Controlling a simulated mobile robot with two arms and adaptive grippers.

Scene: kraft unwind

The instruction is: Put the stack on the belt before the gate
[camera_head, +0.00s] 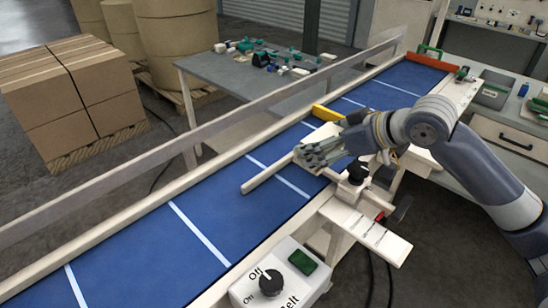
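The blue belt (205,212) with white cross lines runs diagonally from the lower left to the upper right. A yellow bar (326,113) stands at the belt beyond my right gripper, and a pale bar (268,171) lies across part of the belt on the near side; I cannot tell which is the gate. My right gripper (318,152) is over the belt's right side, between these bars. Its fingers are small and overlapped, so whether it is open or holds anything is unclear. No stack can be made out clearly. My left gripper is out of view.
A control box (283,285) with a black knob and green panel stands at the front. A pale labelled plate (365,229) juts from the belt's near side. A long rail (160,152) lines the far side. Cartons (72,90) stand at the left.

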